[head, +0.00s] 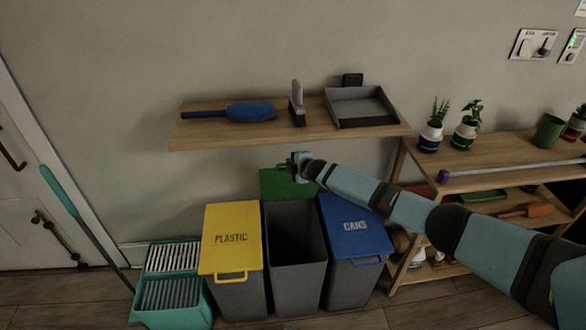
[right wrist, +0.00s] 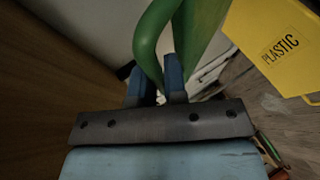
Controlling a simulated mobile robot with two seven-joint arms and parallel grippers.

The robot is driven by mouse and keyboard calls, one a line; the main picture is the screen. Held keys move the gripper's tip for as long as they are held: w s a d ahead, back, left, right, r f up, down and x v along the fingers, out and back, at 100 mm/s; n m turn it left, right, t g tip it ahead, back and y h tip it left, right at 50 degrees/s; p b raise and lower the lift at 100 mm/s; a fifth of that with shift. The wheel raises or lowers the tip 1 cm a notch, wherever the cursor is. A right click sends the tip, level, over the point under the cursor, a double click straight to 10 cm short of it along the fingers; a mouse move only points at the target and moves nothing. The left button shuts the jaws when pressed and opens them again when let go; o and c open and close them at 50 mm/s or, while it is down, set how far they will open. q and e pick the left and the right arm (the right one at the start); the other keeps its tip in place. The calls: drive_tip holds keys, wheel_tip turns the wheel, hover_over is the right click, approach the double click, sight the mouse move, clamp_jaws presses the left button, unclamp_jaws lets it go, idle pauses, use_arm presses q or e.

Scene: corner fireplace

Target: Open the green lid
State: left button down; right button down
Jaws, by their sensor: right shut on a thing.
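The green lid (head: 283,184) stands raised at the back of the middle grey bin (head: 297,275), whose dark inside shows. My right gripper (head: 296,166) is at the top of the lid, just below the wall shelf. In the right wrist view my right gripper (right wrist: 160,82) is shut on the lid's curved green handle (right wrist: 147,45). The lid panel (right wrist: 205,30) shows beside the handle. The gripper and arm hide part of the lid in the head view. My left gripper is not in view.
A yellow PLASTIC bin lid (head: 231,240) and a blue CANS bin lid (head: 355,228) flank the middle bin, both closed. A teal bucket (head: 172,285) stands left; a plant shelf (head: 490,155) stands right.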

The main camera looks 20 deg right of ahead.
drive_tip(key=c, duration=1.2)
unclamp_jaws()
drive_tip(key=shift+s, duration=0.15)
drive_tip(key=p+v, duration=0.1)
drive_tip(key=v, duration=1.2)
drive_tip(key=shift+s+r, duration=0.25)
